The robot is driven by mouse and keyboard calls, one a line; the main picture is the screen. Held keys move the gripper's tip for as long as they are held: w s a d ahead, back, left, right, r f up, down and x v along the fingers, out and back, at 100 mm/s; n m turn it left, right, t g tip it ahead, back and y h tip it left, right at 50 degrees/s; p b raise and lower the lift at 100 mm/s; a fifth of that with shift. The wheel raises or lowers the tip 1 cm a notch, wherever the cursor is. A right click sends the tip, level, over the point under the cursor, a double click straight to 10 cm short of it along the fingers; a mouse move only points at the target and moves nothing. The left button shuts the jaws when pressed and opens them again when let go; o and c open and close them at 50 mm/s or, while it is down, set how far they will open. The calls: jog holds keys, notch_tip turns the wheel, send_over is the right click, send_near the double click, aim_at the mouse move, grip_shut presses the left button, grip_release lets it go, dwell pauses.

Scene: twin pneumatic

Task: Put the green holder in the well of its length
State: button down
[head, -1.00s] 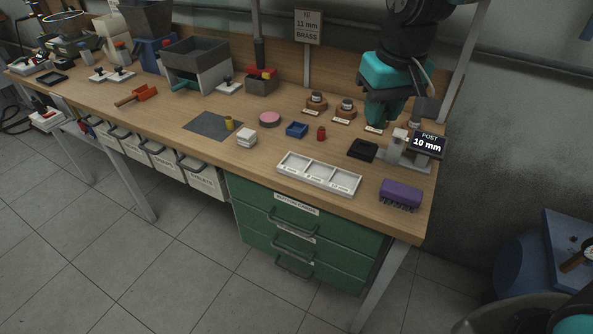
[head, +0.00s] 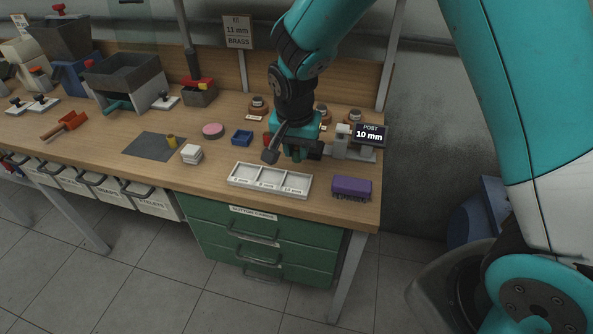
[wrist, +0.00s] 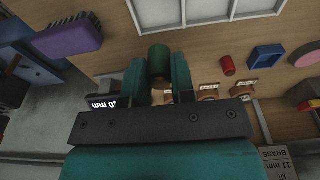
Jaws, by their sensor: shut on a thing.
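The green holder (wrist: 159,60) is a short cylinder between the two teal fingers of my gripper (wrist: 159,74) in the wrist view. My gripper is shut on it. In the head view my gripper (head: 297,153) hangs above the bench behind the right end of the white tray (head: 268,190), and the holder cannot be told apart from the fingers. The tray has three wells in a row, which look empty, with small mm labels that are hard to read. The tray also shows at the top of the wrist view (wrist: 183,22), just beyond the holder.
A purple brush (head: 351,187) lies right of the tray. A measuring post with a display reading 10 mm (head: 370,134) stands behind it. A blue box (head: 242,138), pink disc (head: 213,130), white block (head: 191,153) and red cylinder (wrist: 228,65) are nearby. A sign reads 11 mm brass (head: 238,32).

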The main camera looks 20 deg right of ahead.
aim_at(297, 182)
notch_tip(297, 182, down, 8)
jog(key=shift+r+p, duration=0.2)
jog(key=shift+p, duration=0.1)
jog(key=shift+f, duration=0.15)
jog(key=c, duration=1.2)
grip_release()
jog(key=shift+c, duration=0.2)
